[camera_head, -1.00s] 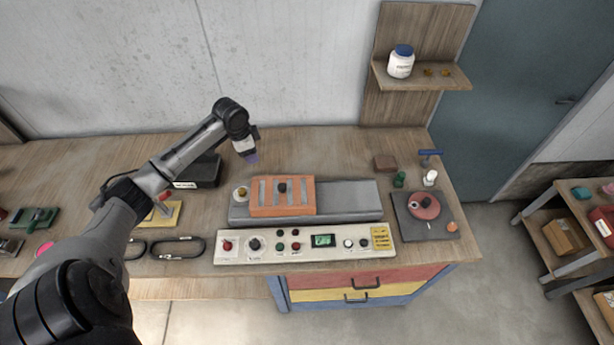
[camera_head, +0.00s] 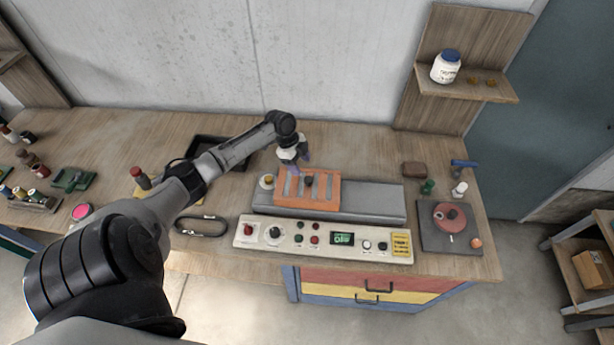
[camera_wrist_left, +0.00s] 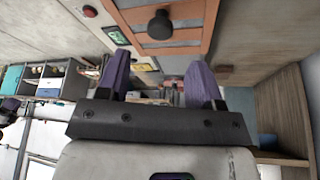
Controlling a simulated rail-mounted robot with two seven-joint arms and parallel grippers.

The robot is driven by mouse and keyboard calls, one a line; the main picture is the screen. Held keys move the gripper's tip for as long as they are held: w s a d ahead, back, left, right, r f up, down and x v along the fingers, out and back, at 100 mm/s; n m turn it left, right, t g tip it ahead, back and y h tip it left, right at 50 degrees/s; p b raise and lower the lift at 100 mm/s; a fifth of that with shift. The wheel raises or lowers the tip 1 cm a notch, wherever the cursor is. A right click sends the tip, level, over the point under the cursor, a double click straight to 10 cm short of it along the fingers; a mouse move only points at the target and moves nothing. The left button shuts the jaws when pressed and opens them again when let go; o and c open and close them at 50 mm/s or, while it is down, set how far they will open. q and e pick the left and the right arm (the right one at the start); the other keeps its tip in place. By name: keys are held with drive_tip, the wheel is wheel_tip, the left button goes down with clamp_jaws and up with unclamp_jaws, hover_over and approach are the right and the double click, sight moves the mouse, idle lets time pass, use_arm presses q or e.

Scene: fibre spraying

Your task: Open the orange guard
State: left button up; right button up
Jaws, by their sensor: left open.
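The orange guard (camera_head: 327,190) is a slotted panel with a dark round knob (camera_head: 308,180), lying over the left part of a grey machine bed (camera_head: 372,201). In the left wrist view the guard (camera_wrist_left: 192,48) and its knob (camera_wrist_left: 160,25) show at the top, just beyond the fingers. My left gripper (camera_head: 299,167) is at the guard's back left edge, left of the knob. Its two purple fingers (camera_wrist_left: 160,80) are apart with nothing between them. From the head view I cannot tell whether they touch the guard. My right gripper is not in view.
A control panel (camera_head: 322,239) with buttons and a small display lies in front of the machine. A small round brass-coloured part (camera_head: 267,181) is left of the guard. A black tray (camera_head: 215,152) stands behind my left arm. A turntable plate (camera_head: 450,227) is at the right.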

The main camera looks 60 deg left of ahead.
sight(308, 179)
use_arm(q)
drive_tip(key=shift+x, duration=3.5)
clamp_jaws()
